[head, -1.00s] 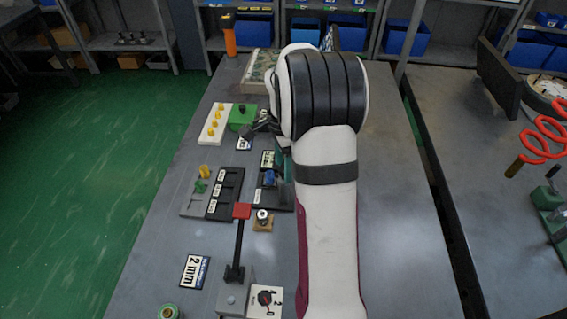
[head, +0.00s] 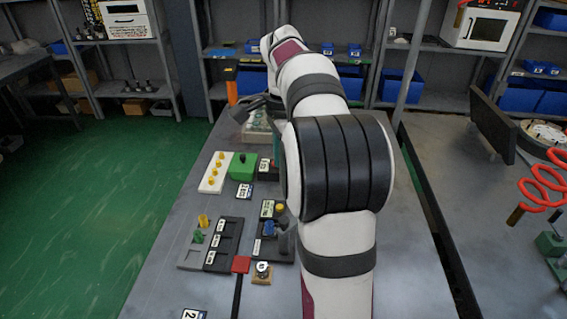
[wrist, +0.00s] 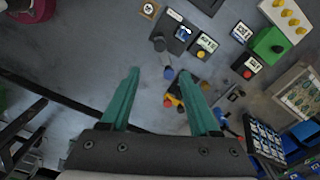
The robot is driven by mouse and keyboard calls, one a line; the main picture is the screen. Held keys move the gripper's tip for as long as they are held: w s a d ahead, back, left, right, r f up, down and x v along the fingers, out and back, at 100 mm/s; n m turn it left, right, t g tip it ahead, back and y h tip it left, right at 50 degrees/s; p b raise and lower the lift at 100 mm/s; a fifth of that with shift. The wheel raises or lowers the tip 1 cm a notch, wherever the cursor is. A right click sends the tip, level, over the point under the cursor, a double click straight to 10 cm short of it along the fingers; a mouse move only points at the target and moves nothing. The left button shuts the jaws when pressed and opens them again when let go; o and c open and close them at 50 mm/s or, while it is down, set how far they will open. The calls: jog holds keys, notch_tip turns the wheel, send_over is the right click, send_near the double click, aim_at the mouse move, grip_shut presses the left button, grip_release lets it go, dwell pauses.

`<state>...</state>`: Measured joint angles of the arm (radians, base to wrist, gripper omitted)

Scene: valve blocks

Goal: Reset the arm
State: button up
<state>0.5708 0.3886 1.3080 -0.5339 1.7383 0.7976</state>
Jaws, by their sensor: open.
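My gripper (wrist: 159,74) is open in the wrist view, with two teal fingers spread apart. Nothing is held between them, and table and small parts show well below. In the head view my arm reaches forward over the grey table (head: 400,240). There one teal finger (head: 276,148) shows beside the arm, above the back part of the table, and the rest of the gripper is largely hidden.
An orange post (head: 232,92) stands at the back. The table right of my arm is largely clear.

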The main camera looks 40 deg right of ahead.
jog(key=s+a+n, duration=0.3)
jog(key=a, duration=0.4)
jog(key=s+a+n, duration=0.3)
jog(key=a+n, duration=0.1)
jog(key=a, duration=0.3)
jog(key=s+a+f+n+y, duration=0.1)
jog(key=s+a+f+n, duration=0.3)
jog(key=s+a, duration=0.2)
jog(key=s+a+f+n, duration=0.3)
jog(key=s+a+n, duration=0.2)
jog(key=s, duration=0.5)
jog(key=shift+s+a+f+y, duration=0.4)
jog(key=shift+a, duration=0.25)
